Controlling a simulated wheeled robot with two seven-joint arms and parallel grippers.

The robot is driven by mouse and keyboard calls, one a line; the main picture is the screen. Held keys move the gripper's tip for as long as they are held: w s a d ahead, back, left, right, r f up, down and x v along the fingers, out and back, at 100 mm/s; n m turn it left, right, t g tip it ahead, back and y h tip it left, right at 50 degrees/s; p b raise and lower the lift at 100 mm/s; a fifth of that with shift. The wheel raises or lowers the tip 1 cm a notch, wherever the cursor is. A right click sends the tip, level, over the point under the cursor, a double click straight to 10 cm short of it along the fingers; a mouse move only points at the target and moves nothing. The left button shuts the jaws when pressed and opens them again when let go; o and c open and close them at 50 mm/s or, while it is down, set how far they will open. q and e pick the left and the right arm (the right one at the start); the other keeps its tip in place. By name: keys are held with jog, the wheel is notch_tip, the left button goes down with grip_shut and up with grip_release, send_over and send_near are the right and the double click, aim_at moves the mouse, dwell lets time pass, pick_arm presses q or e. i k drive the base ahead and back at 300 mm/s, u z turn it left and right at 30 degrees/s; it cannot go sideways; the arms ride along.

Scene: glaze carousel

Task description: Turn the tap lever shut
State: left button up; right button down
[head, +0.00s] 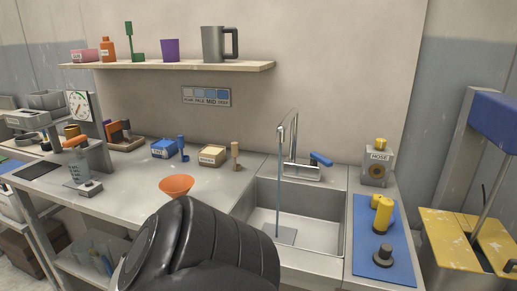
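The tap (294,140) stands at the back of the sink, with a grey spout that bends over the basin. Its blue lever (321,159) sticks out at the right side of the tap's base, slightly tilted. A thin blue-grey stream of water (278,195) runs from the spout down into the sink (318,222). A large dark arm part of mine fills the bottom centre and hides part of the counter and the sink's front left. Neither gripper's fingers show, and nothing touches the lever.
An orange bowl (176,185) is on the counter left of the sink. A box marked HOSE (378,167) and a blue mat (381,225) with yellow and dark pieces lie to the right. A shelf (170,66) hangs above. The space around the lever looks clear.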

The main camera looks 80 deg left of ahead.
aim_at(316, 157)
jog(key=u, duration=2.7)
